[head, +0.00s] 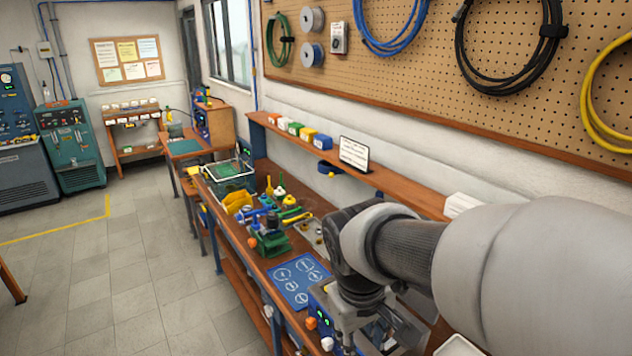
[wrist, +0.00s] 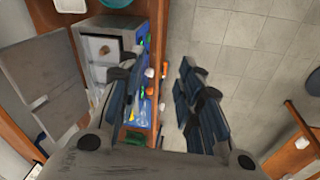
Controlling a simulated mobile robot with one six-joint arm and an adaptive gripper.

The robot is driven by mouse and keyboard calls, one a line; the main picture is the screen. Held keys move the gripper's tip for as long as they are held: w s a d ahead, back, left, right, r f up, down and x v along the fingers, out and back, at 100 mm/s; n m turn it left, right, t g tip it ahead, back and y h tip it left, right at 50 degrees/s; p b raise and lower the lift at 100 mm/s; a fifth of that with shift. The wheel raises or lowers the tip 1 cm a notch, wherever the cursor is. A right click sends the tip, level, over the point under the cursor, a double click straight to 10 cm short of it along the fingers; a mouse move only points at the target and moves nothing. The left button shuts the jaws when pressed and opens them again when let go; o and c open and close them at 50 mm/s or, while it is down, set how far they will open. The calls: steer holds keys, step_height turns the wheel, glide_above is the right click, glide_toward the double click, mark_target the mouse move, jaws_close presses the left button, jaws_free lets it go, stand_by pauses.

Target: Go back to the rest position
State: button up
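My gripper (wrist: 158,76) shows in the wrist view with its two dark fingers spread wide apart. Nothing is between the fingertips; bench edge and floor show beyond them. In the head view my arm reaches in from the right, over the workbench (head: 238,262). There my wrist hides much of the gripper. Below the fingers in the wrist view is a grey box-shaped device (wrist: 103,48) with a blue front bearing orange and white knobs. In the head view, an orange knob (head: 311,323) and a white knob (head: 327,343) show beside my gripper.
A blue mat with white outlines (head: 297,281) lies on the bench. Behind it stand a green tool holder (head: 271,243) and yellow bins (head: 238,201). A shelf (head: 400,187) with a small sign (head: 354,153) runs along the wall. The floor (head: 130,270) at left is clear.

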steer(key=s+d+f+m+t+b, duration=0.1)
steer(key=s+d+f+b, duration=0.1)
steer(key=s, duration=0.3)
steer(key=s+d+f+m+t+b, duration=0.1)
steer(key=s+d+f+m+b, duration=0.1)
steer(key=s+b, duration=0.3)
steer(key=s+d+f+m+y+b, duration=0.1)
steer(key=s+d+f+b, duration=0.1)
steer(key=s, duration=0.3)
steer(key=shift+s+d+f+m+t+b, duration=0.3)
steer(key=shift+s+f+m+t+b, duration=0.1)
steer(key=shift+f+b, duration=0.3)
stand_by(0.6)
